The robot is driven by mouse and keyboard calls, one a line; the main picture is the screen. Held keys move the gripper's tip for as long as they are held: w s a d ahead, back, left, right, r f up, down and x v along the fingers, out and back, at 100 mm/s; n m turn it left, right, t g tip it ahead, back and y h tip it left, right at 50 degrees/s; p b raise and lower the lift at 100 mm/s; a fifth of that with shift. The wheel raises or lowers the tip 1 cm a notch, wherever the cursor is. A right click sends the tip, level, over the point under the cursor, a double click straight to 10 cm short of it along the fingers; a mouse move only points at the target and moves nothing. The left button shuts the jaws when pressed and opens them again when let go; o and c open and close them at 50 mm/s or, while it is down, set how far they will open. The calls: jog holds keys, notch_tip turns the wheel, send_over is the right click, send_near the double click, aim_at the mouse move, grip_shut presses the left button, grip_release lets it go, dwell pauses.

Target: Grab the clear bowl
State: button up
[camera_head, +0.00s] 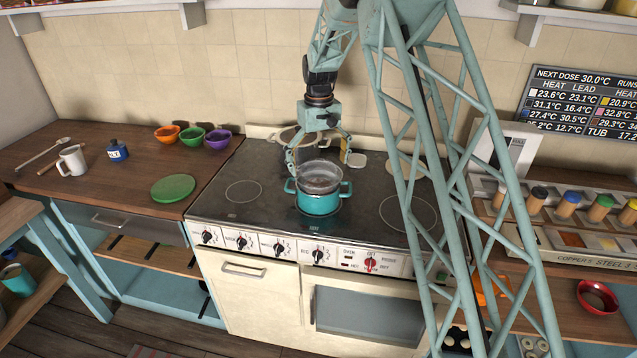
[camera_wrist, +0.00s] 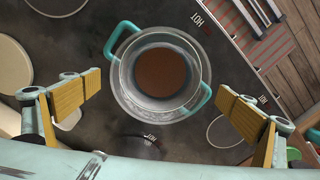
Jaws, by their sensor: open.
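The clear bowl (camera_head: 320,176) sits in the mouth of a teal pot (camera_head: 319,203) on the stove, its rim above the pot. In the wrist view the clear bowl (camera_wrist: 190,62) shows a brown round area at its centre; I cannot tell whether that is inside the bowl or below it. The pot's two teal handles (camera_wrist: 119,37) stick out on opposite sides. My gripper (camera_head: 318,160) is open and empty, above and around the bowl's far side. In the wrist view its two padded fingers (camera_wrist: 160,98) stand apart on either side of the bowl, not visibly touching it.
A pale pan (camera_head: 290,134) stands behind on the stove (camera_head: 255,215). Orange (camera_head: 167,133), green (camera_head: 190,138) and purple (camera_head: 217,139) bowls, a green disc (camera_head: 173,188) and a white mug (camera_head: 72,160) are on the left counter. The stove's front left is clear.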

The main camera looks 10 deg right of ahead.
aim_at(319, 175)
jog(key=shift+f, duration=2)
jog(key=c, duration=0.9)
jog(key=shift+w+r, duration=0.1)
jog(key=shift+r, duration=0.1)
jog(key=shift+r, duration=1.6)
jog(key=s+d, duration=0.1)
jog(key=s, duration=0.4)
jog(key=s+d+r+b, duration=0.1)
jog(key=s+d, duration=0.1)
jog(key=s, duration=0.3)
jog(key=s+d, duration=0.1)
jog(key=s, duration=0.4)
jog(key=shift+s+d+r+b, duration=0.2)
jog(key=shift+d+r+b, duration=0.05)
jog(key=shift+d+b, duration=0.1)
